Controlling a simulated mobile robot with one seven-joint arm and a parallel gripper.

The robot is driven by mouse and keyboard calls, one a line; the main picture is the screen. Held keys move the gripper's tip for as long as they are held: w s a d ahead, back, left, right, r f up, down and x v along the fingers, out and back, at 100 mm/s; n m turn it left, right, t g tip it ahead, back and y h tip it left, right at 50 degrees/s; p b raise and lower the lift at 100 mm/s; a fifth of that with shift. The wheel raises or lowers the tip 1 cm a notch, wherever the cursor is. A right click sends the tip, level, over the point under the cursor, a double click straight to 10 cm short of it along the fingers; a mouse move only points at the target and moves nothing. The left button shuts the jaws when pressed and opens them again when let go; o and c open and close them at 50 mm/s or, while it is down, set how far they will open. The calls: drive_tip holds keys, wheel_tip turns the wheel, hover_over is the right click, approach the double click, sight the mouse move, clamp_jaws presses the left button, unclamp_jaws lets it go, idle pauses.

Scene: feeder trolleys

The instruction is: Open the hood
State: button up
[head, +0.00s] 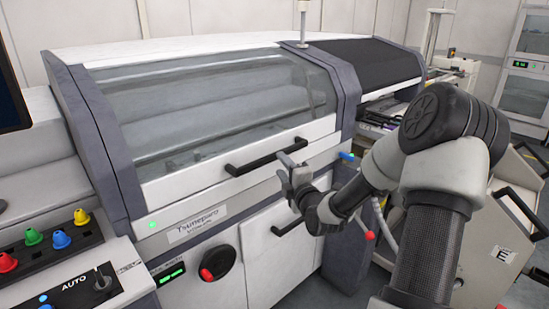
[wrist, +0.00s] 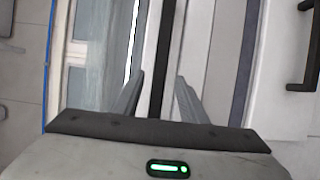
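The hood (head: 210,100) of the machine is down, with a large clear window in a grey and white frame. Its black bar handle (head: 255,163) runs along the front lower edge. My gripper (head: 287,163) is at the right end of this handle, just in front of it. In the wrist view, my gripper's two fingers (wrist: 157,92) are apart. A long dark bar (wrist: 160,45), which looks like the hood handle, shows between them. I see no finger pressed against it, and the depth between them is hard to tell.
Below the hood are a white door, a red knob (head: 216,265) and a control panel with coloured buttons (head: 61,240) at lower left. Another black handle (wrist: 304,48) shows at the wrist view's right edge. A trolley (head: 505,225) stands at right.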

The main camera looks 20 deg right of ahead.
sight(275, 158)
drive_tip(key=w, duration=0.7)
drive_tip(key=shift+w+d, duration=0.15)
clamp_jaws()
